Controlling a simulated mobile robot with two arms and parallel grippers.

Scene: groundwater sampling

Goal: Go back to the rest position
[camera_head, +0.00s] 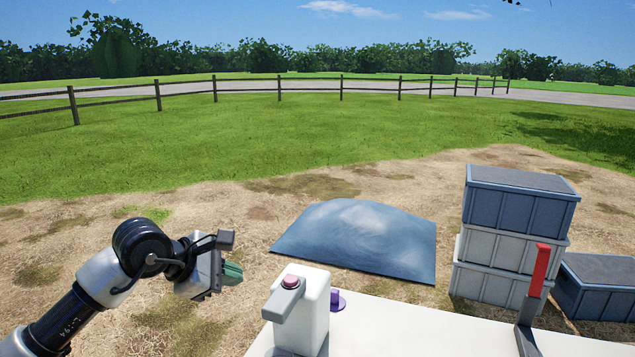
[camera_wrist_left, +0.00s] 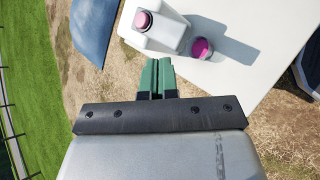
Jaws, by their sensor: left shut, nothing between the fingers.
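My left gripper (camera_head: 232,273) shows in the head view at the lower left, held over the dirt just left of the white table. Its green fingers are shut together with nothing between them; they also show in the left wrist view (camera_wrist_left: 157,76). My right gripper is in neither view.
A purple piece (camera_head: 337,299) sits on the white table (camera_head: 400,330) beside the container. A red-topped upright (camera_head: 540,270) stands at the table's right. Stacked crates (camera_head: 510,245) and a dark bin (camera_head: 600,290) stand behind it. A blue tarp mound (camera_head: 355,240) lies on the ground beyond the table.

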